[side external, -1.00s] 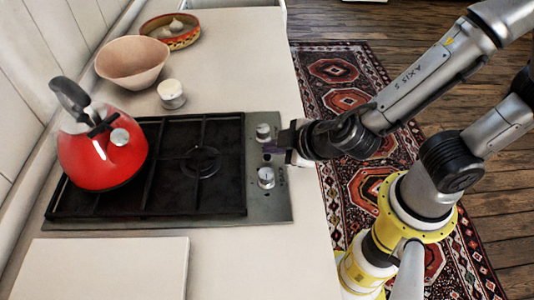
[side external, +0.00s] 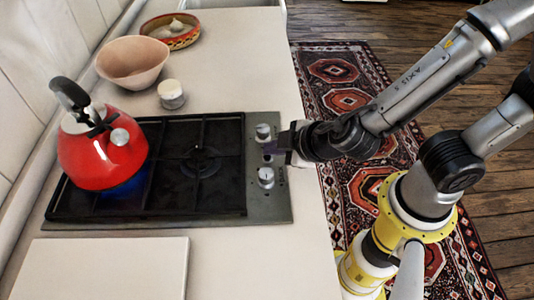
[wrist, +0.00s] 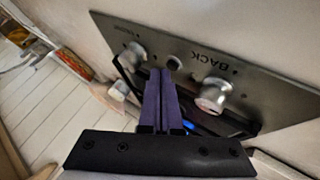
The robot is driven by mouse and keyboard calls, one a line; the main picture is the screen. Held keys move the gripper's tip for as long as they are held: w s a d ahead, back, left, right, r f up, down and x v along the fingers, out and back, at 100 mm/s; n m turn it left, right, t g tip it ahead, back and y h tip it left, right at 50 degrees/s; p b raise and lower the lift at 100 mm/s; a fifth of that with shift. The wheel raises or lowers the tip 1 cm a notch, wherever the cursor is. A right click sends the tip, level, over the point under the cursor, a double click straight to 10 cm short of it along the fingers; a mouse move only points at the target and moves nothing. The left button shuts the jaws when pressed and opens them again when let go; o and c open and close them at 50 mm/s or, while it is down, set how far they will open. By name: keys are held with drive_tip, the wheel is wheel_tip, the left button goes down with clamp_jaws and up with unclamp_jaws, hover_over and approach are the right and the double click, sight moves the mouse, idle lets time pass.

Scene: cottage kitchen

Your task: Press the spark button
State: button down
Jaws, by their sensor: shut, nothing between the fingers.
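The spark button (wrist: 174,63) is a small dark round button on the hob's metal control strip (wrist: 255,85), between two silver knobs. In the wrist view, my gripper (wrist: 160,74) has its two purple fingers together and empty, with the tips beside the button. I cannot tell whether they touch it. A blue flame glow (side external: 112,196) shows under the red kettle (side external: 95,160) on the black-grated hob (side external: 215,198).
One knob (side external: 263,131) is beyond my gripper and another knob (side external: 266,177) is nearer the camera. A pink bowl (side external: 132,62), a small white-topped jar (side external: 171,94) and a patterned dish (side external: 171,38) stand behind the hob. A white board (side external: 110,270) lies in front.

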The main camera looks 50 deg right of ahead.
drive_tip(key=shift+r, duration=0.2)
wheel_tip(320, 180, up, 6)
drive_tip(key=shift+f, duration=0.1)
idle(0.7)
idle(0.4)
drive_tip(key=d+r+m+g+h, duration=0.15)
drive_tip(key=d+r+m, duration=0.25)
drive_tip(key=d, duration=0.4)
drive_tip(key=d+r+m+t+h, duration=0.15)
drive_tip(key=d+r+m, duration=0.25)
drive_tip(key=d, duration=0.4)
drive_tip(key=s+d+m+g, duration=0.3)
drive_tip(key=s+d, duration=0.1)
drive_tip(key=s, duration=0.5)
drive_tip(key=s+a+n+y, duration=0.2)
drive_tip(key=s+a+y, duration=0.1)
drive_tip(key=s+a, duration=0.1)
drive_tip(key=shift+s+a+f+n+g, duration=0.15)
drive_tip(key=shift+a+f+n+g, duration=0.2)
drive_tip(key=shift+a, duration=0.25)
